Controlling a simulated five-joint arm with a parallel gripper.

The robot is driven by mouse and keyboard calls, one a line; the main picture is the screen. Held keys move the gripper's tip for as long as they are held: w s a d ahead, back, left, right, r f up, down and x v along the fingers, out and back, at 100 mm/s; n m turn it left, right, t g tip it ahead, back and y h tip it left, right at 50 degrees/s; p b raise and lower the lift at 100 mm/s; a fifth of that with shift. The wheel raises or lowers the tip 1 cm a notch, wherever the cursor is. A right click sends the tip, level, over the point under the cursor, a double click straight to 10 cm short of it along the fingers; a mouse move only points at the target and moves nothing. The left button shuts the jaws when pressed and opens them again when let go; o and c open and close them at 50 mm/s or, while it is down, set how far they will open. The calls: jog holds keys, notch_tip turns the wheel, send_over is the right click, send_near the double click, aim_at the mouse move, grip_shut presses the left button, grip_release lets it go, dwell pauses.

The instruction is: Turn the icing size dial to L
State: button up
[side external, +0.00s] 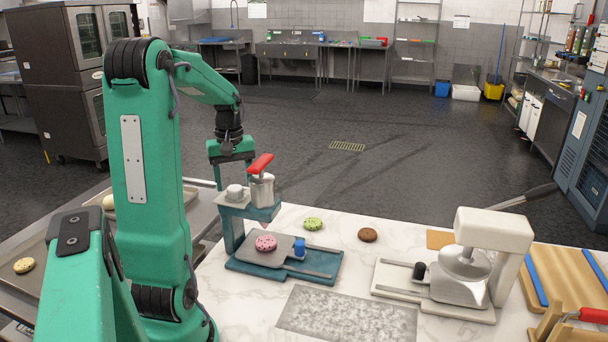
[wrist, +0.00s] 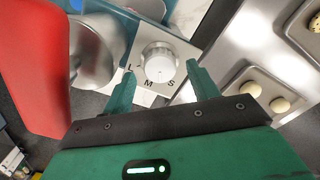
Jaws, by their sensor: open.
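The icing size dial (wrist: 160,62) is a round white ridged knob on a light plate. In the wrist view the letters L, M and S show on the plate around the knob's near side, with L at left, M in the middle and S at right. I cannot make out which letter the knob points to. The dial (side external: 235,192) also shows in the side view, on top of the teal icing machine (side external: 262,213). My gripper (wrist: 160,72) is open, its two green fingers on either side of the knob.
A red-handled lever (side external: 259,165) on a metal cylinder stands right beside the dial, close to my gripper. A pink cookie (side external: 266,243) lies on the machine's plate below. Green and brown cookies (side external: 313,224) (side external: 368,235) lie behind.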

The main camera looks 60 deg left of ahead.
aim_at(234, 188)
jog(key=shift+r, duration=3.35)
jog(key=n, duration=0.4)
jog(key=shift+f+n, duration=0.3)
jog(key=shift+f, duration=0.05)
jog(key=shift+f, duration=0.1)
jog(key=shift+f, duration=3.8)
jog(key=shift+c, duration=0.2)
jog(key=c, duration=0.9)
